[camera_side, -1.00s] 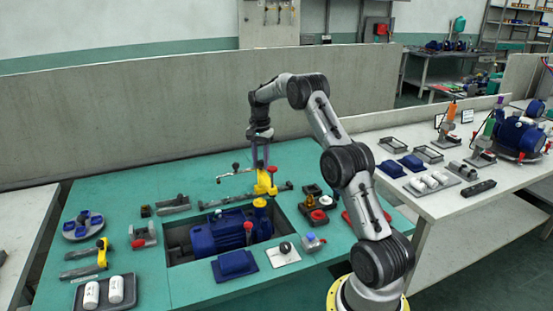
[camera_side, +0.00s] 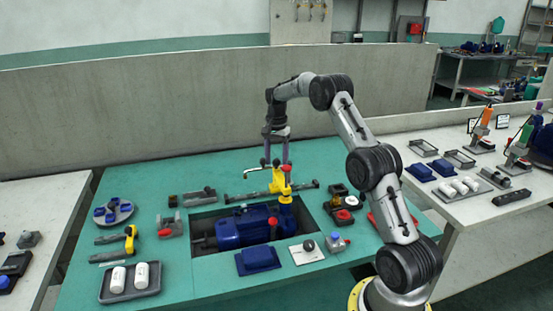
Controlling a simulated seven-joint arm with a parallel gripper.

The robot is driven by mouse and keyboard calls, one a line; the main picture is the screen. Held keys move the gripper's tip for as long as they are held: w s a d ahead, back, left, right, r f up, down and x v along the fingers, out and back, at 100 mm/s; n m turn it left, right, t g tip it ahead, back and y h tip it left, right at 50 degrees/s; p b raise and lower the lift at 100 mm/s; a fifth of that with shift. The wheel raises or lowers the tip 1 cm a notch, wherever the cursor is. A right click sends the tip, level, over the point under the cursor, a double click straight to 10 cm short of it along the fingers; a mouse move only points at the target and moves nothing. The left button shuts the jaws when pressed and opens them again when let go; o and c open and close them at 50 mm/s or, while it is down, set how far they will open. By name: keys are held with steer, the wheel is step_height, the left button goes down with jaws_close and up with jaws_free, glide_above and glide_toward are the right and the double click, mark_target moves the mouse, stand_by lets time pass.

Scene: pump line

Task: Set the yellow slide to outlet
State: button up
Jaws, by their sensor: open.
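A yellow block, which looks like the yellow slide (camera_side: 280,184), sits upright on a dark horizontal rail (camera_side: 240,197) behind the blue pump (camera_side: 240,229). My gripper (camera_side: 276,161) points straight down at the top of this block, with its purple fingers apart. The fingertips are close to the block's upper part; whether they touch it is too small to tell. No outlet marking is readable. Another yellow piece (camera_side: 130,239) stands across two grey bars at the left of the teal table (camera_side: 215,282).
A pipe with a red knob (camera_side: 263,161) is close to my gripper. A yellow cap (camera_side: 285,198) is just in front of the slide. Dark blocks with red and yellow parts (camera_side: 343,203) stand right of the rail. A tray with white cylinders (camera_side: 130,294) lies front left.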

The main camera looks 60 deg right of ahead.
step_height(320, 180, up, 14)
stand_by(0.6)
steer(key=shift+f, duration=0.1)
